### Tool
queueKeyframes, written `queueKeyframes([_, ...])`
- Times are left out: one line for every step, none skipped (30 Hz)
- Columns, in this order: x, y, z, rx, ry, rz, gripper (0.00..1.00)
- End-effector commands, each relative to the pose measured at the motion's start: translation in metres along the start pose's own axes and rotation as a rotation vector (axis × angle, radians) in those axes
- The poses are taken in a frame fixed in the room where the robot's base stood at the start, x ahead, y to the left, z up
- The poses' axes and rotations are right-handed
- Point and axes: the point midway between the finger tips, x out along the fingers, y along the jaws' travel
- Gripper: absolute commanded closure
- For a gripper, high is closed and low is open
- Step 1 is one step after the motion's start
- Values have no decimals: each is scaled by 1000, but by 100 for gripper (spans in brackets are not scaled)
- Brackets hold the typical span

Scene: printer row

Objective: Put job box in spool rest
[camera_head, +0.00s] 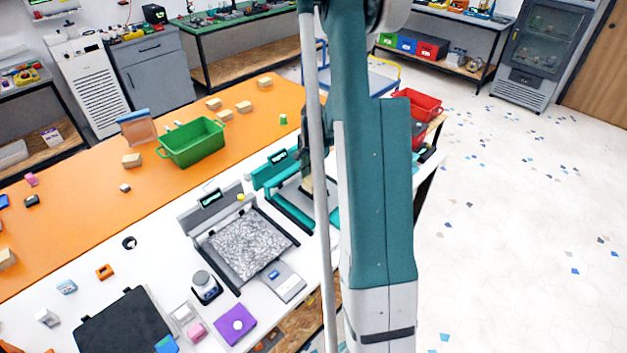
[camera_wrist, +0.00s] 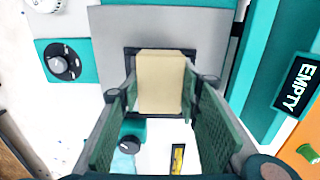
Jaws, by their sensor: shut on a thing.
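A tan block, which looks like the job box (camera_wrist: 160,85), is between the two green-padded fingers of my gripper (camera_wrist: 158,92) in the wrist view. My gripper is shut on it. Beyond the block is a dark square frame on a grey plate (camera_wrist: 120,25); I cannot tell whether this is the spool rest, or whether the block touches it. In the head view my arm hides most of the gripper. The teal printer (camera_head: 262,178) stands beside the arm, and its EMPTY display (camera_wrist: 307,84) shows in the wrist view.
A grey printer with a speckled bed (camera_head: 240,243) stands left of the teal one. A green bin (camera_head: 192,143) and several tan blocks are on the orange surface. A purple box (camera_head: 236,325) and a black case (camera_head: 125,322) lie at the front. A red bin (camera_head: 424,104) is behind the arm.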

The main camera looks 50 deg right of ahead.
Motion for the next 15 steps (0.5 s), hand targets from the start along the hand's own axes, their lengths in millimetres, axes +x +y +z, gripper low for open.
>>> queueKeyframes([2, 0, 0, 0, 0, 0, 80])
queueKeyframes([3, 0, 0, 0, 0, 0, 80])
queueKeyframes([3, 0, 0, 0, 0, 0, 80])
queueKeyframes([4, 0, 0, 0, 0, 0, 80])
queueKeyframes([4, 0, 0, 0, 0, 0, 80])
queueKeyframes([3, 0, 0, 0, 0, 0, 80])
queueKeyframes([3, 0, 0, 0, 0, 0, 80])
queueKeyframes([3, 0, 0, 0, 0, 0, 80])
queueKeyframes([3, 0, 0, 0, 0, 0, 61])
queueKeyframes([3, 0, 0, 0, 0, 0, 57])
queueKeyframes([3, 0, 0, 0, 0, 0, 53])
queueKeyframes([3, 0, 0, 0, 0, 0, 52])
queueKeyframes([3, 0, 0, 0, 0, 0, 52])
queueKeyframes([3, 0, 0, 0, 0, 0, 52])
queueKeyframes([3, 0, 0, 0, 0, 0, 52])
